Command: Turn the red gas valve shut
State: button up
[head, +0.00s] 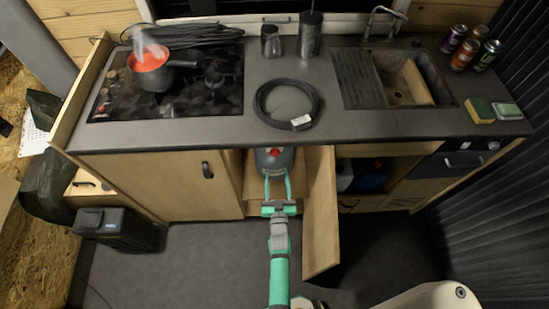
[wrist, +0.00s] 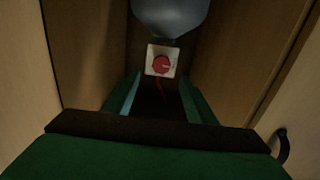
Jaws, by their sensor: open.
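The red gas valve (wrist: 161,65) is a round red knob on a pale square plate (wrist: 151,52) in the wrist view, deep inside the open cupboard below a grey-blue bottle (wrist: 172,14). In the head view the bottle (head: 274,159) shows under the counter edge, with a small red patch on it. I cannot tell whether that patch is the valve. My gripper (head: 276,190) is at the cupboard opening, pointing in. In the wrist view its two teal fingers (wrist: 160,98) are apart, with nothing between them, short of the knob and lower in the picture.
The open cupboard door (head: 320,215) stands just right of my arm, and a closed door (head: 165,183) is to the left. The cupboard walls are close on both sides. Above is the counter (head: 210,128) with a steaming pot (head: 152,72) and a coiled hose (head: 287,104).

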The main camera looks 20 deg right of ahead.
aim_at(274, 155)
jog(key=x, duration=0.9)
jog(key=shift+w+a, duration=0.1)
jog(key=shift+w, duration=0.3)
jog(key=c, duration=1)
